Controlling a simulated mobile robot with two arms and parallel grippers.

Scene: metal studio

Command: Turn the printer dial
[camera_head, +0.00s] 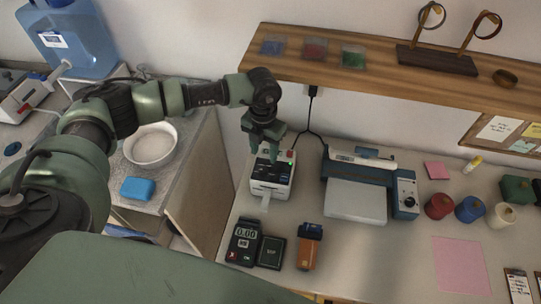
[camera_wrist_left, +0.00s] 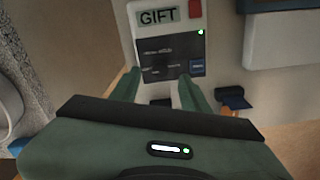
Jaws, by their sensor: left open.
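A small white label printer (camera_head: 270,190) with a dark top panel and a paper strip at its front stands on the desk. In the left wrist view the printer (camera_wrist_left: 223,60) shows a "GIFT" display, a red part, a green light and a blue button. I cannot make out a dial on it. My left gripper (camera_head: 265,153) is over the back of this printer, open and empty; its fingers (camera_wrist_left: 158,95) point at the dark panel. I cannot tell whether they touch it. A blue and white machine (camera_head: 357,199) to the right has a round dark dial (camera_head: 409,202) on its side panel.
A wooden shelf (camera_head: 390,72) runs above the desk behind the gripper. A black cable (camera_head: 312,118) hangs behind the printer. A card reader (camera_head: 243,242), a dark box (camera_head: 271,252) and an orange item (camera_head: 308,250) stand in front. Thread spools (camera_head: 470,209) are at right.

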